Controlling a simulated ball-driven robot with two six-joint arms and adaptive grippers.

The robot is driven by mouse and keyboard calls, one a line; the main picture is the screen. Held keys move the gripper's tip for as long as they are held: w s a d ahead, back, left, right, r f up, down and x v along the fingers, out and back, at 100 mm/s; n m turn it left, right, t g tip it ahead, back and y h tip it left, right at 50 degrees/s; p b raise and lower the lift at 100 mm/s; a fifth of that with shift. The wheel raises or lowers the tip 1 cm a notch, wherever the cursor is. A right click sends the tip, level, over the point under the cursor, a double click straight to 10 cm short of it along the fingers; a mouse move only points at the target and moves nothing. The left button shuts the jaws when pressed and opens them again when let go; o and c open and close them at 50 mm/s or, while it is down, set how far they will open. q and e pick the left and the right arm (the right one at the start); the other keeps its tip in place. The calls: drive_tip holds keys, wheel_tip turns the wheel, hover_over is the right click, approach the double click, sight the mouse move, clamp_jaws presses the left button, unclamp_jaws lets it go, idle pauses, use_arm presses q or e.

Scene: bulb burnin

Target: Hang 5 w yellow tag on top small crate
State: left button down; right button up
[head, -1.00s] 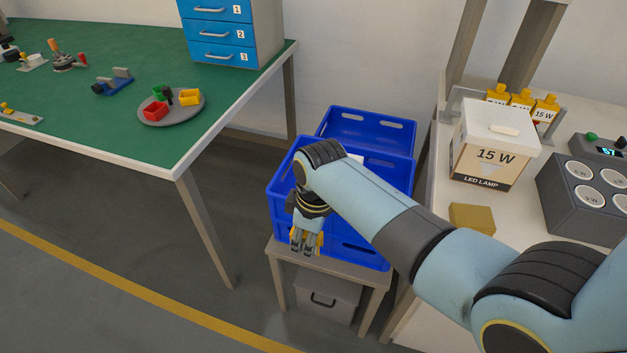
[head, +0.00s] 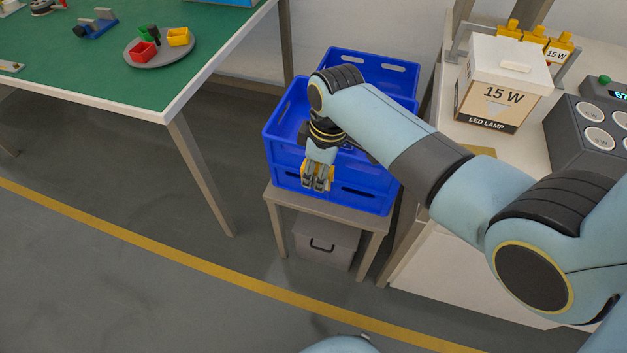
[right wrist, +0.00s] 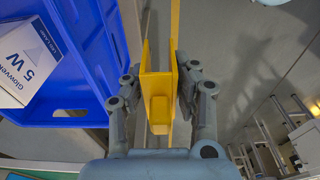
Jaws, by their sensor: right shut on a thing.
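My right gripper (head: 318,182) points down in front of the near wall of the blue crate (head: 283,140). It is shut on the yellow tag (right wrist: 157,105), which shows as a folded yellow plate between the fingers in the right wrist view. In that view the crate (right wrist: 95,50) lies just left of the gripper (right wrist: 160,85), and the tag looks apart from its wall. A white box marked 5 W (right wrist: 30,65) sits inside the crate. In the head view my forearm hides much of the crate. My left gripper is out of view.
The crate stands on a small grey table (head: 325,208) with a grey lidded bin (head: 325,243) below. A white bench at right carries a 15 W box (head: 503,85), yellow tags on a rack (head: 533,38) and a tester (head: 590,130). The green table (head: 150,90) is left. Open floor lies in front.

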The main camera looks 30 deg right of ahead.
drive_tip(key=w+d+b, duration=0.3)
drive_tip(key=b, duration=0.1)
drive_tip(key=w+d+b, duration=0.3)
drive_tip(key=d+b, duration=0.1)
drive_tip(key=shift+w+d+f, duration=0.2)
drive_tip(key=shift+d, duration=0.05)
drive_tip(key=shift+d+f+b, duration=0.1)
drive_tip(key=shift+d+b, duration=0.05)
drive_tip(key=shift+b, duration=0.15)
drive_tip(key=shift+w+f+b, duration=0.1)
drive_tip(key=shift+f+b, duration=1.15)
drive_tip(key=shift+f, duration=1.25)
drive_tip(key=o, duration=1)
